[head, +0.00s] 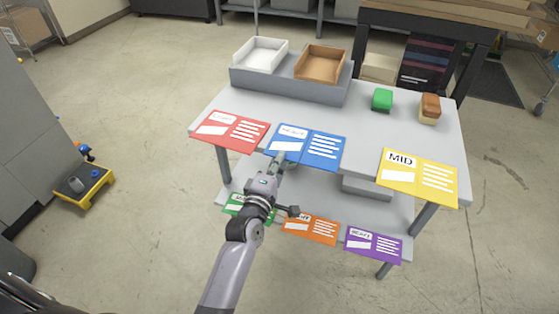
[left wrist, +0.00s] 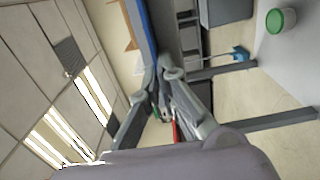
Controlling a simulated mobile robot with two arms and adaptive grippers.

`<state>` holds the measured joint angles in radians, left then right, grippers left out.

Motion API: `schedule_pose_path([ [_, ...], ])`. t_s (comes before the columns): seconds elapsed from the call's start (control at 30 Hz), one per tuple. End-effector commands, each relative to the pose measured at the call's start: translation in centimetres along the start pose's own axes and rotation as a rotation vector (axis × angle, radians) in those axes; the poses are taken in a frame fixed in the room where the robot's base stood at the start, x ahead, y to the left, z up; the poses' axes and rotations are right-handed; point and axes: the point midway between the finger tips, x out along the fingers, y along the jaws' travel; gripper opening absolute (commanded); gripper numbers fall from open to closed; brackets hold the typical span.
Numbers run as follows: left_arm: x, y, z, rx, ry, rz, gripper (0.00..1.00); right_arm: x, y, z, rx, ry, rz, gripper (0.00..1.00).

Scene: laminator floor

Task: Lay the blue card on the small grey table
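The blue card (head: 322,150) lies at the front edge of the grey table (head: 400,128), between a red card (head: 232,132) and a yellow card (head: 420,178), and sticks out past the edge. My left gripper (head: 279,162) is at its near left edge. In the left wrist view the fingertips (left wrist: 160,75) are close together, and the blue card (left wrist: 143,25) shows edge-on as a strip running in between them. The gripper looks shut on the card. I cannot tell whether the card is lifted off the top. My right gripper is not in view.
The lower shelf holds green (head: 246,208), orange (head: 311,229) and purple (head: 373,245) cards. A white tray (head: 261,55) and a brown tray (head: 320,63) stand at the back, with a green block (head: 382,99) to the right. A yellow cart (head: 84,187) is on the floor left.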

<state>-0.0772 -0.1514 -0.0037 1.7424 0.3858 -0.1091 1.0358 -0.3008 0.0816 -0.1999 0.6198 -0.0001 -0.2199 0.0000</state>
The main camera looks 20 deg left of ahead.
Motion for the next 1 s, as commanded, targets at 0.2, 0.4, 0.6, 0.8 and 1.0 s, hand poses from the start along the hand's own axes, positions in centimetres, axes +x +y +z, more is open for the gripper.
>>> schedule_pose_path([
  [0.2, 0.0, 0.0, 0.0, 0.000, 0.000, -0.001, 0.16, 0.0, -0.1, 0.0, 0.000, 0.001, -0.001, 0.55],
  [0.4, 0.0, 0.0, 0.0, 0.000, 0.000, 0.000, 0.25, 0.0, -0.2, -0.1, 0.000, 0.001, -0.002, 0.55],
  [0.6, 0.0, 0.0, 0.0, 0.000, 0.000, 0.000, 0.25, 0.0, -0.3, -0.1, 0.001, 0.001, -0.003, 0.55],
  [0.8, -1.5, 0.1, 0.0, 0.000, 0.000, -0.003, 0.25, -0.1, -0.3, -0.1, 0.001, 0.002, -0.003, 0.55],
  [1.0, -5.8, 0.1, 0.0, 0.000, 0.000, -0.005, 0.25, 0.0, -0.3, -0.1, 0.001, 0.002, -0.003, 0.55],
])
